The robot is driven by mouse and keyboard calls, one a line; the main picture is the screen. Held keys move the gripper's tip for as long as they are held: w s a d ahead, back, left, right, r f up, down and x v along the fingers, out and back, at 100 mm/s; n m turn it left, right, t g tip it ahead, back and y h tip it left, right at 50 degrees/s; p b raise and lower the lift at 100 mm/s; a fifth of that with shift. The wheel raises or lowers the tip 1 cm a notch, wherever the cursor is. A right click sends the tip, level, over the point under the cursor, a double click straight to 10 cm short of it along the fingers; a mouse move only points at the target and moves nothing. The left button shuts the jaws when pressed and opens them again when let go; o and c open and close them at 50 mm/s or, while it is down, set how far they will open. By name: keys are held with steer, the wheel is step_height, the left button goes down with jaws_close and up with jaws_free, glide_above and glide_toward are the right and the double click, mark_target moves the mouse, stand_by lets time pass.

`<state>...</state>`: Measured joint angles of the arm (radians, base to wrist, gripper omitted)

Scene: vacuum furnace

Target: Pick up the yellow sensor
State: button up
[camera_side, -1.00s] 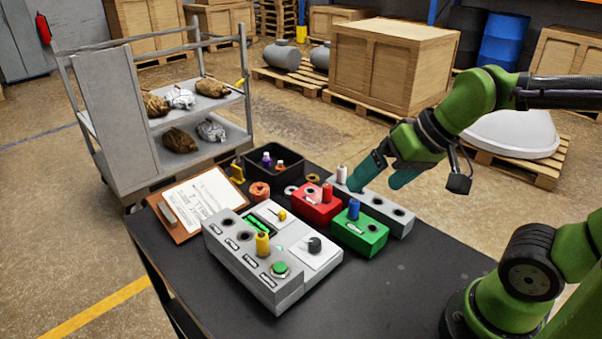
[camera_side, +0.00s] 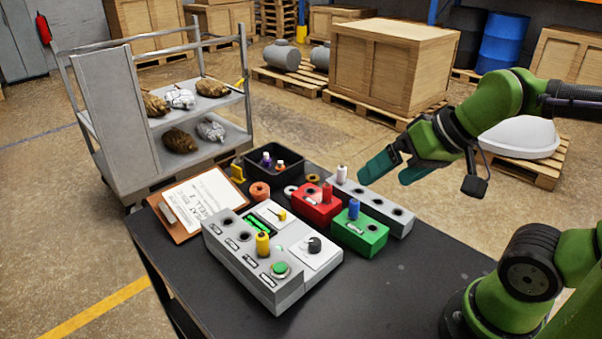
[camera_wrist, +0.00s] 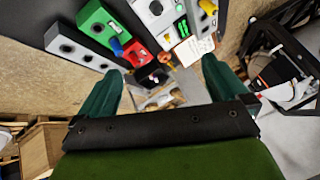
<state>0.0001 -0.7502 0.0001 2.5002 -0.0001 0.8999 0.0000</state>
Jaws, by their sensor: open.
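The yellow sensor (camera_side: 262,244) is a small cylinder standing upright in the grey control box (camera_side: 285,280), in front of its green display. In the wrist view the yellow sensor (camera_wrist: 208,7) shows at the top edge, right of centre. My gripper (camera_side: 384,172) is open and empty. It hangs in the air at the far right of the table, behind and above the grey socket block, well apart from the yellow sensor. In the wrist view its green fingers (camera_wrist: 160,88) are spread wide with nothing between them.
A red block (camera_side: 317,207) with a red sensor and a green block (camera_side: 360,238) with a blue sensor stand right of the control box. A white sensor (camera_side: 341,173) stands in the grey socket block (camera_side: 385,209). A black bin (camera_side: 290,159) and clipboard (camera_side: 200,205) lie behind. The table's front right is clear.

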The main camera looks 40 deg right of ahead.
steer(key=shift+c, duration=0.2)
steer(key=c, duration=0.8)
step_height(320, 180, up, 2)
steer(key=n+g+h, duration=0.2)
steer(key=n+g, duration=0.1)
steer(key=g, duration=0.4)
glide_above(261, 234)
steer(key=shift+m, duration=0.3)
steer(key=f, duration=1)
steer(key=shift+s+d+f, duration=0.1)
steer(key=shift+s+d, duration=0.2)
steer(key=shift+s, duration=0.1)
steer(key=shift+w+a+f, duration=0.1)
steer(key=shift+w+f, duration=0.05)
steer(key=shift+f, duration=0.9)
steer(key=shift+w+a+f, duration=0.1)
steer(key=shift+f, duration=0.9)
steer(key=shift+w+a+f, duration=0.1)
steer(key=shift+w+f, duration=0.05)
steer(key=shift+f, duration=0.9)
